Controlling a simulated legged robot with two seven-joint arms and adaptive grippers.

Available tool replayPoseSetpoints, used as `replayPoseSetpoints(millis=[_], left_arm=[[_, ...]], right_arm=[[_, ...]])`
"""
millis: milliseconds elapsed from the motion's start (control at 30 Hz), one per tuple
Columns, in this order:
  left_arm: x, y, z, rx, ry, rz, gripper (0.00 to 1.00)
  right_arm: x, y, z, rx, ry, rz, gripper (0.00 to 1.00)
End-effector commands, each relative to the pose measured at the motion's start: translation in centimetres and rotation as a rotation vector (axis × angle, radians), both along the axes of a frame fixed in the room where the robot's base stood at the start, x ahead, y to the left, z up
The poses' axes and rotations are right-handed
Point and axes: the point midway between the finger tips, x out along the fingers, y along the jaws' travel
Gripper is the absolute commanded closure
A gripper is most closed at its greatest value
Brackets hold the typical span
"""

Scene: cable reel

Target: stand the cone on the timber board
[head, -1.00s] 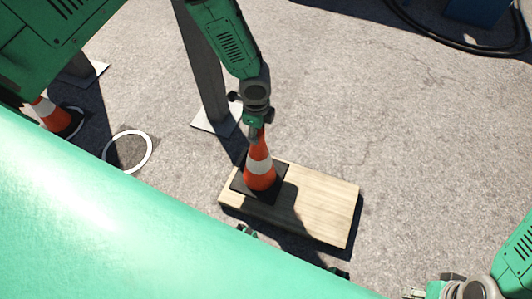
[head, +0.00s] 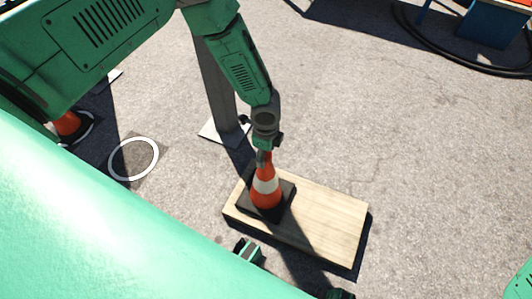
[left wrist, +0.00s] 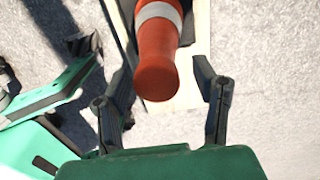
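The orange cone (head: 266,188) with a white band and black square base stands upright on the left end of the pale timber board (head: 330,222). My left gripper (head: 263,157) is at the cone's tip, pointing down. In the left wrist view, the left gripper (left wrist: 164,82) is open, with a finger on each side of the cone's tip (left wrist: 157,68) and a visible gap on both sides. Part of the board (left wrist: 200,40) shows behind the cone there.
A grey post (head: 216,85) on a flat foot stands behind the board. A white ring (head: 133,159) lies on the ground to the left, and another orange cone (head: 68,124) is partly hidden beyond it. A black hose (head: 440,50) lies at the upper right. The ground right of the board is clear.

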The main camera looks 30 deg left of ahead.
Motion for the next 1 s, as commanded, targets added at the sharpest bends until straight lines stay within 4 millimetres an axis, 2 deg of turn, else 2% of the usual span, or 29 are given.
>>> replayPoseSetpoints(millis=[167,267,700,833,1000], left_arm=[[0.0,0.0,0.2,0.0,0.0,0.0,0.46],[0.0,0.0,1.1,0.0,-0.001,-0.001,0.46],[0.1,0.0,9.9,0.0,-0.002,-0.001,0.46],[0.0,0.0,11.4,0.0,0.0,0.0,0.46],[0.0,0.0,12.1,0.0,0.001,-0.001,0.46]], right_arm=[[0.0,0.0,0.1,0.0,0.0,0.0,0.6],[0.0,0.0,0.5,0.0,0.0,0.0,0.6],[0.0,0.0,4.1,0.0,0.0,0.0,0.6],[0.0,0.0,4.6,0.0,0.0,0.0,0.6],[0.0,0.0,4.7,0.0,0.0,0.0,0.6]])
